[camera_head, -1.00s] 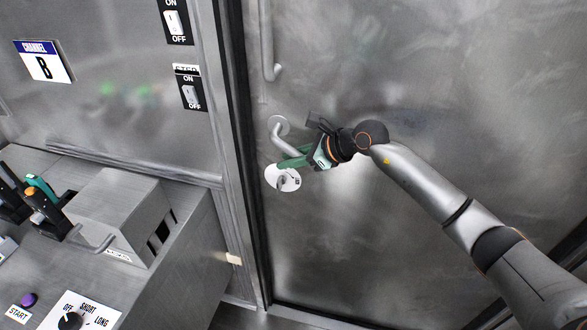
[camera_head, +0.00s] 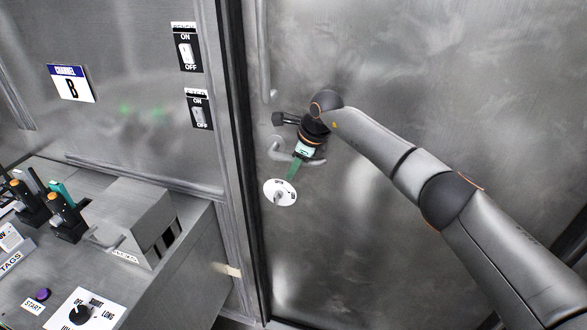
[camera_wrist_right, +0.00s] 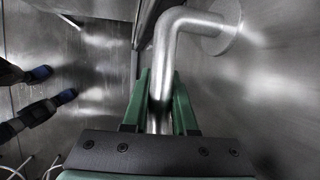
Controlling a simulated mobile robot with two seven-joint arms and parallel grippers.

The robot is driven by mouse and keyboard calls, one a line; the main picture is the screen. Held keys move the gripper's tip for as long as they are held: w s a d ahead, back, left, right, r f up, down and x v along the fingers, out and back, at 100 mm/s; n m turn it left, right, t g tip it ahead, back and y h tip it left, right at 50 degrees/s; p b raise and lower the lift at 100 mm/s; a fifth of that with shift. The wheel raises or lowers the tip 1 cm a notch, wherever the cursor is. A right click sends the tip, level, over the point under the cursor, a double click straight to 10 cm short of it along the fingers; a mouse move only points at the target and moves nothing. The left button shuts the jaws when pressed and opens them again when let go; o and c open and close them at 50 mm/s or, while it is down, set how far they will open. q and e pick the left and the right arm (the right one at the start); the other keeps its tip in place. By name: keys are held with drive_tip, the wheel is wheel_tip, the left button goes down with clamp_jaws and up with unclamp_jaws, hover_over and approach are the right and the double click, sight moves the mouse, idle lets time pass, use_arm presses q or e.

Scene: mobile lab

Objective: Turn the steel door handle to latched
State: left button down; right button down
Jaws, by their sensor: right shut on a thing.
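The steel door handle (camera_head: 276,150) is a bent bar on the metal door (camera_head: 430,110). In the head view its lever runs right and slightly down, partly hidden by my right gripper (camera_head: 292,172). In the right wrist view the handle (camera_wrist_right: 165,58) comes from its round mount at upper right, bends, and passes between the green fingers of my right gripper (camera_wrist_right: 160,105). The gripper is shut on the lever. A round white plate (camera_head: 271,187) with a small turn piece and dark markings is below the handle. My left gripper is not in view.
A vertical pull bar (camera_head: 264,60) is above the handle. The door frame (camera_head: 237,150) stands just left. Two ON/OFF switches (camera_head: 187,48) are on the left wall. A bench holds a metal box (camera_head: 135,215), black tools (camera_head: 68,217) and a dial (camera_head: 80,313).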

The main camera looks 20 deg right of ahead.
idle(0.5)
drive_tip(key=c, duration=0.7)
unclamp_jaws()
drive_tip(key=shift+r, duration=0.1)
drive_tip(key=b+v, duration=0.1)
drive_tip(key=v, duration=1.1)
drive_tip(key=shift+r, duration=0.25)
